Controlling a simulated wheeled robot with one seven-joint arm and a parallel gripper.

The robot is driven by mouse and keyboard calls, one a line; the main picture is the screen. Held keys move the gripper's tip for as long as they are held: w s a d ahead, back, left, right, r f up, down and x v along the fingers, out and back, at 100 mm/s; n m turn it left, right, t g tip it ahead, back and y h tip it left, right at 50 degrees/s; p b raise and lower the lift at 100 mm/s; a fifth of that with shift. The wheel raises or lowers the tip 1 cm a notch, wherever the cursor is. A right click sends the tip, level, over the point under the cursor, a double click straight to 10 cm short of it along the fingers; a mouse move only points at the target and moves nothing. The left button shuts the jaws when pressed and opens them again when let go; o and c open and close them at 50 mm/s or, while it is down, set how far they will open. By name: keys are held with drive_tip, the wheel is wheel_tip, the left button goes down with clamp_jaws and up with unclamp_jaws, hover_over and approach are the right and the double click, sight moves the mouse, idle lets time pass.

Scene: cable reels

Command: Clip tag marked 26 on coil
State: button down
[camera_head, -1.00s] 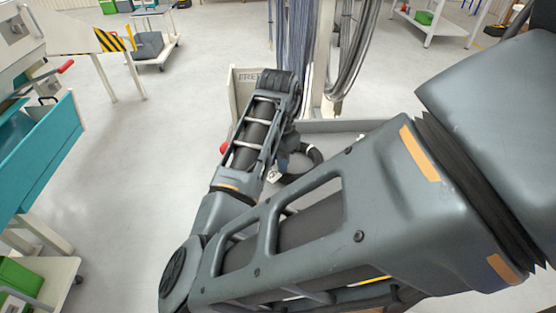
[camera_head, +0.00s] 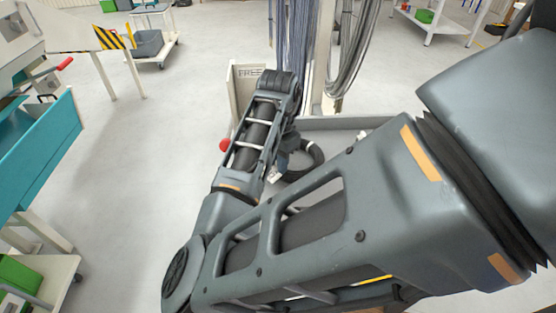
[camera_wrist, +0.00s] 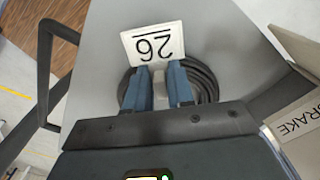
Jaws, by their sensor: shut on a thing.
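In the wrist view, my gripper (camera_wrist: 167,85) has its two blue fingers shut on the tag (camera_wrist: 153,43). The tag is a white plate with black figures that read 26 upside down in this view. A black coil (camera_wrist: 207,82) lies on a grey surface just behind the fingers and the tag. I cannot tell whether the tag touches the coil. In the head view, the coil (camera_head: 308,160) shows only in part beside my arm, near the foot of a white post. My gripper is mostly hidden there behind my arm.
A white panel marked FREE (camera_head: 247,73) stands beside the post (camera_head: 321,60), where grey cables hang. A panel marked BRAKE (camera_wrist: 300,120) is at the right of the wrist view. A red knob (camera_head: 225,145) is left of my arm. Open floor (camera_head: 150,140) lies to the left.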

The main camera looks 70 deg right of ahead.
drive_tip(key=shift+s+f+b, duration=0.2)
drive_tip(key=shift+f+b, duration=0.25)
drive_tip(key=shift+f, duration=0.35)
idle(0.4)
drive_tip(key=c, duration=0.9)
unclamp_jaws()
drive_tip(key=shift+f, duration=0.1)
drive_tip(key=shift+c, duration=1)
drive_tip(key=shift+o, duration=0.5)
drive_tip(key=shift+s, duration=0.1)
drive_tip(key=shift+r, duration=0.3)
drive_tip(key=shift+c, duration=0.3)
drive_tip(key=shift+o, duration=0.7)
drive_tip(key=shift+r+p, duration=0.55)
drive_tip(key=shift+p, duration=0.2)
drive_tip(key=shift+w+r+p, duration=0.15)
drive_tip(key=shift+r+p, duration=1.1)
drive_tip(key=shift+r, duration=0.25)
drive_tip(key=shift+w+r+p, duration=0.1)
drive_tip(key=shift+r+p, duration=1.1)
drive_tip(key=shift+r, duration=0.3)
